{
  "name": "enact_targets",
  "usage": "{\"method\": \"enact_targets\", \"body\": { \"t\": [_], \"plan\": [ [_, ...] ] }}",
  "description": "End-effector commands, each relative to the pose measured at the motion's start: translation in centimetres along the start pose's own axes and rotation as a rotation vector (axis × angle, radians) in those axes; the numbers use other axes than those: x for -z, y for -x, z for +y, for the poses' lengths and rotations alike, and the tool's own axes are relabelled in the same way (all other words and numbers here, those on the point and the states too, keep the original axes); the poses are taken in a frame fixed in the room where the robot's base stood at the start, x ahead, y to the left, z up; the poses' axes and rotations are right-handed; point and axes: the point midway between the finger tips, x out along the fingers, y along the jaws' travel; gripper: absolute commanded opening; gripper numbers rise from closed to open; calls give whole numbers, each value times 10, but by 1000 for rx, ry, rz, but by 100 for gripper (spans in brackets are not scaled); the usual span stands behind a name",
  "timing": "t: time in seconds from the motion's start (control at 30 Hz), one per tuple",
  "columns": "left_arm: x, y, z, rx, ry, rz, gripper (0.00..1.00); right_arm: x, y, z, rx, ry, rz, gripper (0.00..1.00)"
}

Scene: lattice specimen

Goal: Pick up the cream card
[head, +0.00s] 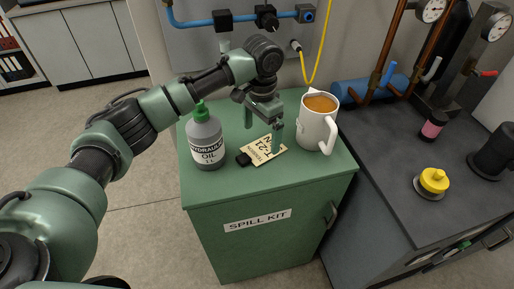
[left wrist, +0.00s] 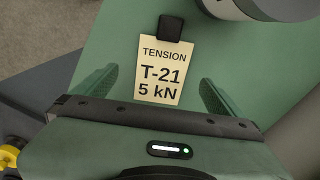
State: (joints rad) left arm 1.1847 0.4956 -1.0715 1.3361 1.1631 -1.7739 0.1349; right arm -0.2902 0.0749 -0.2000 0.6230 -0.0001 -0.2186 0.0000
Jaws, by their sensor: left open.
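The cream card (head: 266,152) lies on top of the green spill kit cabinet (head: 318,174), between the oil bottle and the mug. In the left wrist view the cream card (left wrist: 160,71) reads "TENSION T-21 5 kN" and has a black clip (left wrist: 171,27) at its far end. My left gripper (head: 262,138) is open, pointing down over the card. In the left wrist view its two fingers (left wrist: 162,88) are on either side of the card's near end, with gaps at both sides. My right gripper is in neither view.
A grey hydraulic oil bottle (head: 207,143) with a green cap stands left of the card. A white mug (head: 314,128) with brown liquid stands close on the right. A dark workbench (head: 385,165) with gauges and pipes adjoins the cabinet on the right.

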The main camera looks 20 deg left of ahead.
Motion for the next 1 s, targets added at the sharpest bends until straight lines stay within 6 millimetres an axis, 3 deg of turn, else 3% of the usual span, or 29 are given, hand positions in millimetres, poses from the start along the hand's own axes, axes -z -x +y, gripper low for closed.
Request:
{"method": "enact_targets", "body": {
  "t": [0.1,0.2,0.4,0.67,0.77,0.9,1.0],
  "plan": [
    [-5,-12,-2,1,1,-3,100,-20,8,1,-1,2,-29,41],
    [-11,-25,-4,0,0,-5,100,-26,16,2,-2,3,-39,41],
    [-12,-51,-5,0,-1,-1,100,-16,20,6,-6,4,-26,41],
    [-12,-56,-5,1,-2,0,100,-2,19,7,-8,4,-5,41],
    [-12,-56,-5,1,-1,0,78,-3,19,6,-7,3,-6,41],
    [-12,-56,-5,1,-1,0,39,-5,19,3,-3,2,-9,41],
    [-12,-56,-5,1,-1,1,32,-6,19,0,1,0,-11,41]
  ]
}}
